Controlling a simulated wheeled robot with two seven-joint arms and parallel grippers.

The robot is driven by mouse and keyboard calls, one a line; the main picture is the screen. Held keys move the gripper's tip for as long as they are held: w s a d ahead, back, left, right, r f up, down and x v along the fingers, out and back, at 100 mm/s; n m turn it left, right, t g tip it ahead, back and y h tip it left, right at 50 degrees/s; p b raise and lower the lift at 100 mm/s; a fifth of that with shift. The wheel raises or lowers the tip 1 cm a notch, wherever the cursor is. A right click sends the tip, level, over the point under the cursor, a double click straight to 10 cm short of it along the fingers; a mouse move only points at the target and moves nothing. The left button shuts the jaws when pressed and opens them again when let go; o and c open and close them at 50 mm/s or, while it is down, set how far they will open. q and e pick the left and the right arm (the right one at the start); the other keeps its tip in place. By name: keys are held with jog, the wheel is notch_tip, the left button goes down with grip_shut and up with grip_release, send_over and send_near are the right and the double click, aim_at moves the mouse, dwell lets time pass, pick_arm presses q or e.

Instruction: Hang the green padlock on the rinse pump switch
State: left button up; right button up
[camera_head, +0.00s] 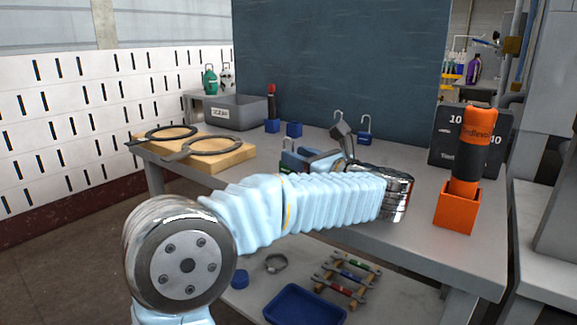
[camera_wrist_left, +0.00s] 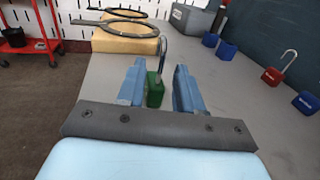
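The green padlock (camera_wrist_left: 154,89) stands on the grey table with its steel shackle up, in the left wrist view. My left gripper (camera_wrist_left: 158,78) is open, its two blue fingers on either side of the padlock, with a gap showing on each side. In the head view the left gripper (camera_head: 302,160) is low over the table behind my pale blue forearm, and only a sliver of the green padlock (camera_head: 286,168) shows. I cannot make out the rinse pump switch in either view. My right gripper is out of view.
A red padlock (camera_wrist_left: 271,76) and a blue padlock (camera_head: 365,138) stand to the right of the gripper. A wooden block (camera_head: 222,158) with dark rings lies left. A grey bin (camera_head: 240,112) is behind. An orange holder (camera_head: 457,212) with a tool stands right.

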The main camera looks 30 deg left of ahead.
pick_arm(q)
grip_shut()
jog(key=shift+r, duration=0.45)
notch_tip(320, 180, up, 3)
jog(key=shift+s+d+f, duration=0.1)
jog(key=s+d+r+b, duration=0.1)
jog(key=s+d+r, duration=0.8)
jog(key=d, duration=0.1)
jog(key=shift+d+r+b, duration=0.15)
jog(key=shift+r+b, duration=0.05)
jog(key=shift+b, duration=0.1)
